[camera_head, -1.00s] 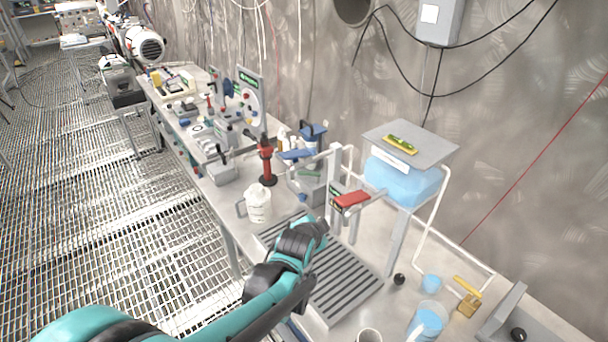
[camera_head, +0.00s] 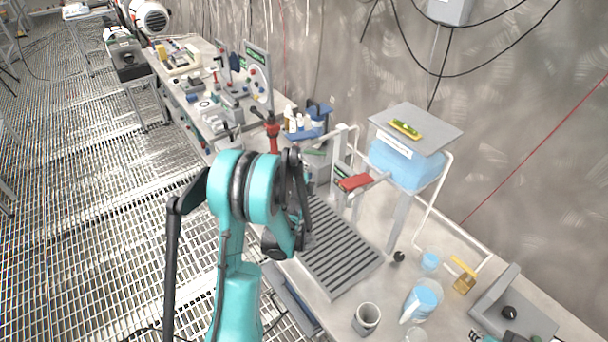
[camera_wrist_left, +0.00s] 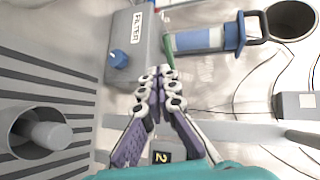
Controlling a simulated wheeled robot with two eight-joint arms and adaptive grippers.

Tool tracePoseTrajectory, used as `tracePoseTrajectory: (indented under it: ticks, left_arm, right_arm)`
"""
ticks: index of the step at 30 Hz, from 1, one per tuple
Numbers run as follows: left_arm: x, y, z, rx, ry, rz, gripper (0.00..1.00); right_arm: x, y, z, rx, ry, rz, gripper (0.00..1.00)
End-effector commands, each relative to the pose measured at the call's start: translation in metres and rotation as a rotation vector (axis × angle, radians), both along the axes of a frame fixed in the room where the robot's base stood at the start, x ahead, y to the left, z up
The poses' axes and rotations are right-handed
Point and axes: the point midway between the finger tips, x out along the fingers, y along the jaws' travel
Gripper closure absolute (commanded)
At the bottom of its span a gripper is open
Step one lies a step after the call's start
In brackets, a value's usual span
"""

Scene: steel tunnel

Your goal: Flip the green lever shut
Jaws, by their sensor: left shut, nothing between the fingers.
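The green lever (camera_wrist_left: 168,51) shows in the left wrist view as a narrow green bar at the side of the grey FILTER box (camera_wrist_left: 130,42), beside a blue-banded cylinder (camera_wrist_left: 200,40). In the head view a small green part shows at the box (camera_head: 314,151), mostly behind my arm. My left gripper (camera_wrist_left: 160,82) is shut and empty, its purple fingers together. In the wrist view its tips appear just below the lever's lower end; I cannot tell whether they touch it. In the head view my teal wrist hides the fingers.
A slatted drain grille (camera_head: 340,250) lies in front of the box. A red lever (camera_head: 355,182) stands to its right, near the blue tank (camera_head: 405,165). A blue knob (camera_wrist_left: 119,61) sits on the box. Cups and a yellow-handled valve (camera_head: 463,267) stand at the lower right.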

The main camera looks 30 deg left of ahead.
Motion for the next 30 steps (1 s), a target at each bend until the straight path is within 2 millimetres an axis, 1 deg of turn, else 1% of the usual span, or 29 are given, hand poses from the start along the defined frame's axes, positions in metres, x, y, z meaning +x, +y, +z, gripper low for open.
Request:
tracePoseTrajectory:
  ticks: [1, 6, 9, 12, 18, 30]
  left_arm:
    - [0.011, 0.005, -0.006, 0.000, 0.000, 0.000, 1.00]
    - [0.042, 0.017, -0.016, 0.000, 0.000, 0.000, 1.00]
    - [0.057, 0.023, -0.015, 0.000, 0.000, 0.000, 1.00]
    - [0.068, 0.027, -0.015, 0.000, 0.001, 0.000, 1.00]
    - [0.077, 0.031, -0.014, 0.000, 0.001, 0.000, 1.00]
    - [0.077, 0.031, -0.013, -0.001, 0.001, 0.000, 1.00]
  right_arm:
    - [0.000, 0.000, -0.004, 0.000, 0.000, 0.000, 0.78]
    - [0.000, 0.000, -0.011, 0.000, 0.000, 0.000, 0.78]
    - [0.000, 0.000, -0.014, 0.000, 0.000, 0.000, 0.78]
    - [0.000, 0.000, -0.016, 0.000, 0.000, 0.000, 0.78]
    - [0.000, 0.000, -0.017, 0.000, 0.000, 0.000, 0.78]
    - [0.000, 0.000, -0.017, 0.000, 0.000, 0.000, 0.78]
